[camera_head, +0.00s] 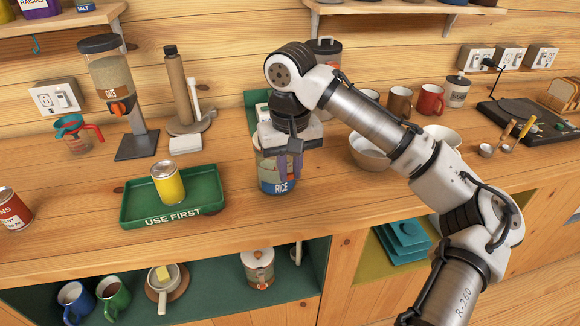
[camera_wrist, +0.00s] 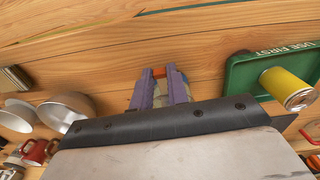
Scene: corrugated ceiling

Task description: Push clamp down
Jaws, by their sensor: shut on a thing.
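A blue-labelled jar marked RICE (camera_head: 279,187) stands upright on the wooden counter below my gripper. My gripper (camera_head: 289,175) points down at the front of the jar, its purple fingers close together over the upper front side. In the wrist view, my gripper (camera_wrist: 162,76) is shut with a small orange-red piece (camera_wrist: 159,72) at its fingertips. This seems to be part of the jar's clamp, but the fingers hide most of it. I cannot tell how far down the clamp sits. The jar's top is mostly hidden by my wrist.
A green USE FIRST tray (camera_head: 132,212) with a yellow can (camera_head: 167,183) lies left of the jar. An oats dispenser (camera_head: 113,85) stands behind it. A metal bowl (camera_head: 369,155) and several mugs are to the right. The counter in front of the jar is clear.

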